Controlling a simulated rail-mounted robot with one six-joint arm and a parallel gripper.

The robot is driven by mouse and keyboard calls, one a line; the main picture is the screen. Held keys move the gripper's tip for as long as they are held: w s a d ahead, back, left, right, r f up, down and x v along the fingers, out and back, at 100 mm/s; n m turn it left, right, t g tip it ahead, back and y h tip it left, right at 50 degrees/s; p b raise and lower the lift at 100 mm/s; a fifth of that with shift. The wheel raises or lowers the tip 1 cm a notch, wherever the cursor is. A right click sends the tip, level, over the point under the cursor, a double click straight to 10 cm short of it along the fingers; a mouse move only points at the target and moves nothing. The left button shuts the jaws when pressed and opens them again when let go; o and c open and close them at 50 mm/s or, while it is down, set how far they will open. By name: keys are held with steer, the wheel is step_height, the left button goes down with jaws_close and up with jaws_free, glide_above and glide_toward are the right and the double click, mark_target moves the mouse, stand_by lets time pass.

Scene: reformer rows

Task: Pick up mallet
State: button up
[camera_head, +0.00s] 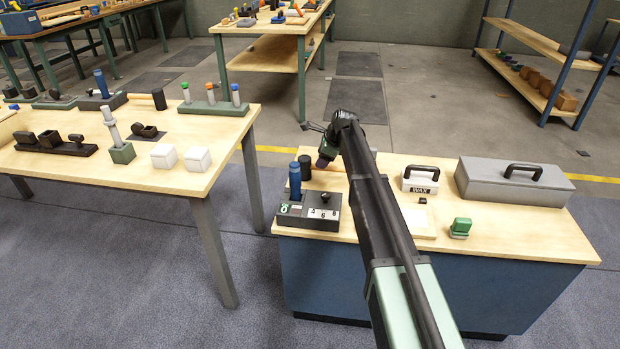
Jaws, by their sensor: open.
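A mallet (305,167) with a black cylindrical head lies on the near-right bench, beside a blue bottle. Its pale wooden handle (335,168) runs to the right and is partly hidden by my arm. My gripper (323,162) points down over the handle, just right of the head. It is small and dark here, and its fingers are hard to make out. It looks open, with nothing seen held in it. I cannot tell whether it touches the handle. Another mallet-like tool with a black head (158,98) lies on the left table.
A white WAX box (420,180), grey toolbox (480,185) and green block (460,228) sit right of my arm. A floor gap separates the bench from the left table (215,160).

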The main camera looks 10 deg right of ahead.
steer(key=b+x, duration=0.4)
steer(key=x, duration=0.1)
steer(key=shift+d, duration=0.2)
steer(key=shift+a+f+b, duration=0.15)
steer(key=shift+f+b, duration=0.1)
steer(key=shift+b, duration=0.2)
steer(key=shift+r, duration=0.25)
jaws_close()
steer(key=shift+r+p, duration=0.1)
steer(key=shift+p, duration=0.25)
step_height(320, 180, up, 20)
steer(key=p, duration=2)
